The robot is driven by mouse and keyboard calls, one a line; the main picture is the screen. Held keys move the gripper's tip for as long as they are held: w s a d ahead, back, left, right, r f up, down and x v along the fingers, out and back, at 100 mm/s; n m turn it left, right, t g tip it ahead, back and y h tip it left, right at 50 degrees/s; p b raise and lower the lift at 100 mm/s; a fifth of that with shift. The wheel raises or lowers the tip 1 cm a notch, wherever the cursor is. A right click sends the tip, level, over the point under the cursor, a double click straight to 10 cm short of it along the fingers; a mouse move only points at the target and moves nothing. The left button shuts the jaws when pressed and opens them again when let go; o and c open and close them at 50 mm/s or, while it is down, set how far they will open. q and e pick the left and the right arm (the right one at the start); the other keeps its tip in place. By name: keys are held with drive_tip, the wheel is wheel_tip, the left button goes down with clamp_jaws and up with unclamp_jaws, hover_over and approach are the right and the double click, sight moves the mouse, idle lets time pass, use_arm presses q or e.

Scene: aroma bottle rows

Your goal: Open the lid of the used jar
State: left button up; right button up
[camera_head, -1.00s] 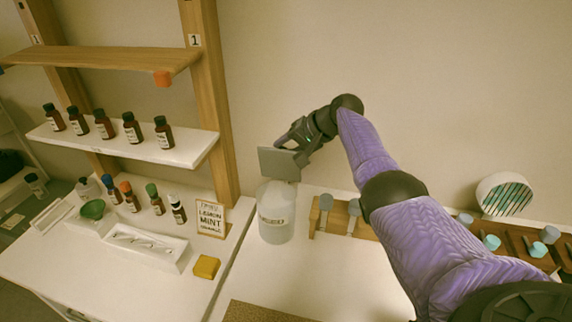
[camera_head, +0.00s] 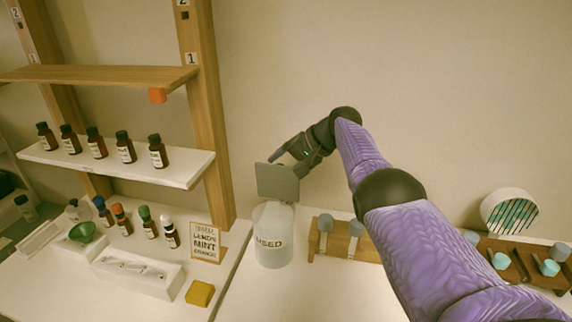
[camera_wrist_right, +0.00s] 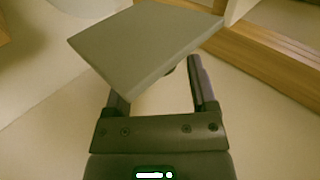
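The used jar (camera_head: 271,246) is a pale jar labelled USED, upright on the white counter. Its lid (camera_head: 278,182), a grey square plate, stands tilted up above the jar's mouth. My right gripper (camera_head: 285,161) is behind the lid's top edge. In the right wrist view its two fingers (camera_wrist_right: 160,93) are spread apart and the lid (camera_wrist_right: 148,45) lies just ahead, covering part of the left finger. I cannot tell whether a finger touches the lid. My left gripper is not in view.
A wooden rack (camera_head: 345,240) stands just right of the jar. A shelf with brown bottles (camera_head: 125,147) and a lemon mint sign (camera_head: 207,243) are left. A yellow block (camera_head: 200,293) lies at the front. A round white holder (camera_head: 509,212) stands far right.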

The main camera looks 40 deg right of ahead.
use_arm(q)
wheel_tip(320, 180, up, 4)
drive_tip(key=p, duration=0.3)
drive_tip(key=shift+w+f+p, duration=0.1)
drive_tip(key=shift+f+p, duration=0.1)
drive_tip(key=shift+p, duration=0.1)
use_arm(e)
drive_tip(key=v, duration=1)
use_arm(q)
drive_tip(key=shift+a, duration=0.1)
